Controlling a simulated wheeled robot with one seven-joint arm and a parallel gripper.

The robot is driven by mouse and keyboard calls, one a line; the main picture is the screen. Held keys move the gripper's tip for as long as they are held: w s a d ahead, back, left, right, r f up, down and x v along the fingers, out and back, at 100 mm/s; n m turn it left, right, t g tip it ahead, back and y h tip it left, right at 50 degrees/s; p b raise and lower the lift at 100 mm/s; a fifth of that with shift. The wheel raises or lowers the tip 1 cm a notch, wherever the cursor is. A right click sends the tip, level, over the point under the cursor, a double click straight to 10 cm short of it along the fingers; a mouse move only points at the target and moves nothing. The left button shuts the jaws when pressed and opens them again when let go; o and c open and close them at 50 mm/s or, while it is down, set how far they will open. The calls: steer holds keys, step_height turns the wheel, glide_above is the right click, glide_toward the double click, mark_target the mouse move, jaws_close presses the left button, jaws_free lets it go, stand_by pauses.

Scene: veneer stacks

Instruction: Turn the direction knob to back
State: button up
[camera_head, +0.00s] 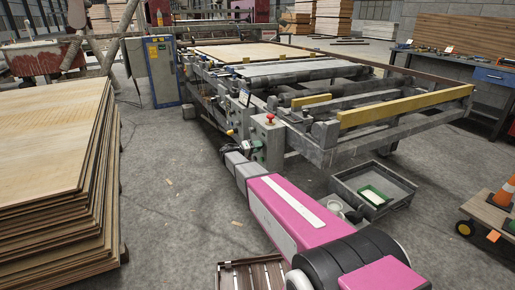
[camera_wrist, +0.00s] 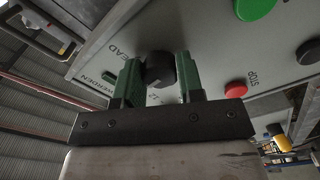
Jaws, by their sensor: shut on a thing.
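The black knob (camera_wrist: 160,69) sits on a grey control panel (camera_wrist: 210,60) in the wrist view. The two green fingers of my gripper (camera_wrist: 158,78) stand on either side of it, shut on it. Printed lettering ending in "EAD" shows left of the knob, partly hidden by a finger. The fingers hide part of the knob's sides, and I cannot tell which marking it points to. In the head view my arm reaches to the machine's control box (camera_head: 268,143); the knob is too small to make out there.
Near the knob are a green button (camera_wrist: 254,8), a red button (camera_wrist: 236,90) by the word "STOP" and a black round part (camera_wrist: 309,51). A veneer stack (camera_head: 50,140) stands left. A grey tray (camera_head: 372,190) lies on the floor right of my arm.

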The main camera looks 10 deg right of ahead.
steer(key=n, duration=0.5)
steer(key=shift+n, duration=0.4)
stand_by(0.3)
steer(key=o, duration=0.9)
steer(key=v, duration=1.1)
steer(key=shift+d, duration=0.1)
